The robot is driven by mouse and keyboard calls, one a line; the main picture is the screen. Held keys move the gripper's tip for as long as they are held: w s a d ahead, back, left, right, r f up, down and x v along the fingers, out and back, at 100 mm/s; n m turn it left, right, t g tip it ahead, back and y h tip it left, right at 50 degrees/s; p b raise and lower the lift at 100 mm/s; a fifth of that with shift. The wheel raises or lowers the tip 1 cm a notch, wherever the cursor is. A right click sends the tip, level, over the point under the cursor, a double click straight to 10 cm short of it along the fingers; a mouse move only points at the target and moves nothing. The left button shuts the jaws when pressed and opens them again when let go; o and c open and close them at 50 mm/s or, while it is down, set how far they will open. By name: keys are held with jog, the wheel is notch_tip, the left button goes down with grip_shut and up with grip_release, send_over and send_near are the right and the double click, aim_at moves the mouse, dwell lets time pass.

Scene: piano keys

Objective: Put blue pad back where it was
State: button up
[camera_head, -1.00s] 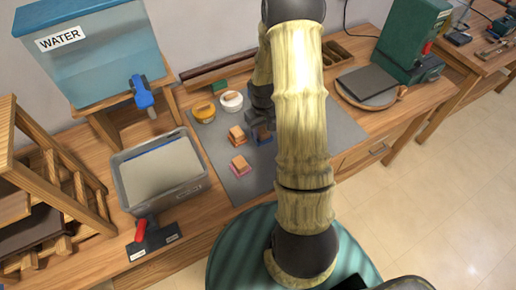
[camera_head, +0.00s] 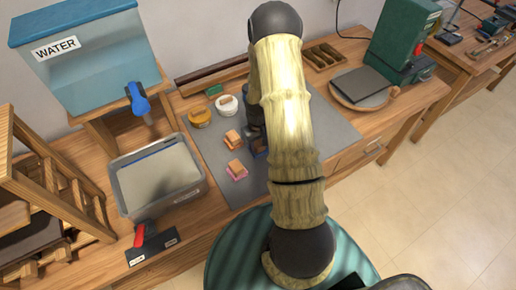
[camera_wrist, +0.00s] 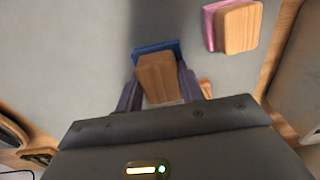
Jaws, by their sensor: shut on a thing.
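The blue pad (camera_wrist: 157,46) is the blue face on a wooden block (camera_wrist: 162,78). My gripper (camera_wrist: 160,88) is shut on this block, with one dark finger along each side. In the head view the blue pad (camera_head: 260,147) shows as a small dark blue patch under my gripper (camera_head: 257,132), over the grey mat (camera_head: 215,150). My arm hides part of the block there. I cannot tell whether it touches the mat.
A pink pad with a wooden block (camera_head: 237,170) and an orange pad with a block (camera_head: 232,137) stand left of my gripper. A grey tray (camera_head: 158,178) stands left.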

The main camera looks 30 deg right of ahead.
aim_at(258, 142)
jog(key=shift+f+p, duration=0.55)
jog(key=shift+f, duration=1.5)
jog(key=shift+f, duration=0.2)
jog(key=o, duration=0.9)
jog(key=shift+r, duration=0.15)
notch_tip(258, 142, up, 11)
jog(key=b, duration=0.3)
jog(key=shift+r, duration=0.55)
